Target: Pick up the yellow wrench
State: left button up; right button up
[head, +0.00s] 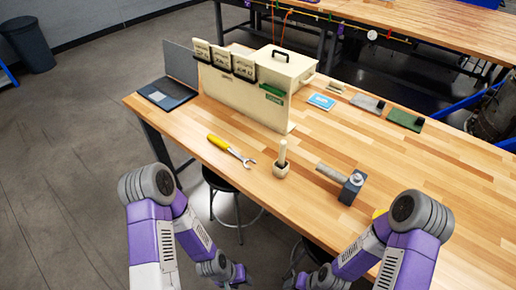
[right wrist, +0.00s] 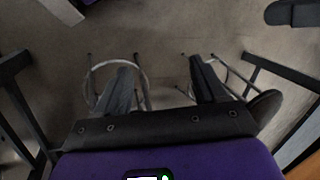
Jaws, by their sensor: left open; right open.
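The wrench (head: 231,150) lies on the wooden table near its front edge, with a yellow handle at the left and a grey open jaw at the right. My left gripper (head: 243,277) is low in front of the table, below and apart from the wrench. In the right wrist view my right gripper (right wrist: 163,78) has its two dark fingers spread with nothing between them. It points down at the floor and stools, and the wrench is not in that view.
Stools (head: 230,190) stand under the front edge. Table surface around the wrench is clear.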

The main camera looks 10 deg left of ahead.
aim_at(213, 139)
jog(key=u, duration=1.95)
jog(key=i, duration=2.25)
jog(key=z, duration=3.85)
